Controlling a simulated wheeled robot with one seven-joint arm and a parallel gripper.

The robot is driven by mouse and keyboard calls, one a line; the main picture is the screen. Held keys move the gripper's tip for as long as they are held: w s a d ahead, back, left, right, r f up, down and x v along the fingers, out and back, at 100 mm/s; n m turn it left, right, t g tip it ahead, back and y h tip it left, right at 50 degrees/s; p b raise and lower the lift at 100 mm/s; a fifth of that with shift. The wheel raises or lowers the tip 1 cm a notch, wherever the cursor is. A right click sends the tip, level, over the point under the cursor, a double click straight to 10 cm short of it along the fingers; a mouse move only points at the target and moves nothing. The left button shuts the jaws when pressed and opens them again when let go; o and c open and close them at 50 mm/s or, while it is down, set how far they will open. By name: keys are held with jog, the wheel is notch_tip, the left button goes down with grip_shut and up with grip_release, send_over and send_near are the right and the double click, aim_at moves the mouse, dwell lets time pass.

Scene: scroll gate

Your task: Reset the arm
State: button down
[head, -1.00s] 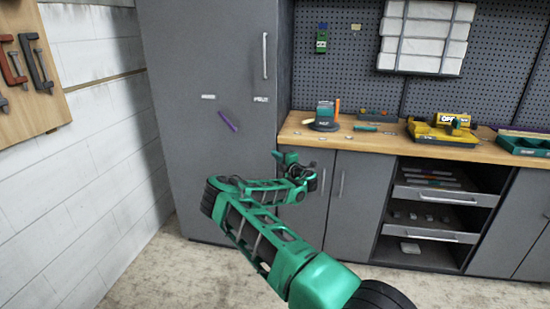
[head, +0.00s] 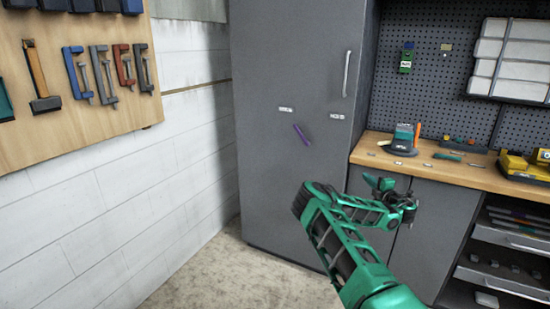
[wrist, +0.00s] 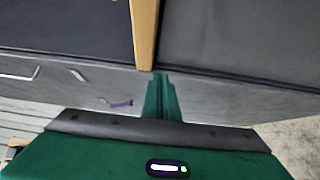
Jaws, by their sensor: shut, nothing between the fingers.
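My green arm reaches up from the bottom of the head view and folds at its elbow. My gripper (head: 378,184) is at its end, in front of the cabinets near the workbench's left front edge. In the wrist view the closed green fingers (wrist: 161,98) stick up from the gripper body, with nothing between them. The gripper is apart from the tall grey cabinet (head: 290,90) as far as I can tell.
A purple handle (head: 301,134) sits on the tall cabinet's door. The wooden workbench (head: 475,177) stands to the right, with open drawers (head: 510,240) below. Clamps (head: 105,75) hang on a board at left. Floor (head: 270,277) is clear before the white wall.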

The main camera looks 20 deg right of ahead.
jog(key=s+d+r+m+g+h, duration=0.3)
jog(key=s+d+r+m+h, duration=0.6)
jog(key=d+r+m+h, duration=0.25)
jog(key=s+d+m+g, duration=0.3)
jog(key=s+m+g, duration=0.65)
jog(key=s, duration=0.55)
jog(key=s+a+g+y, duration=0.1)
jog(key=s+a+y, duration=0.3)
jog(key=s+a, duration=0.6)
jog(key=s+a+r+m+g+y, duration=0.1)
jog(key=s+a+y, duration=0.4)
jog(key=a, duration=1.6)
jog(key=s+a+m+g+y, duration=0.1)
jog(key=s+a+g+y, duration=0.2)
jog(key=s+a, duration=1.2)
jog(key=shift+s+a+r+y, duration=0.15)
jog(key=shift+s+a+y, duration=0.25)
jog(key=shift+y, duration=0.35)
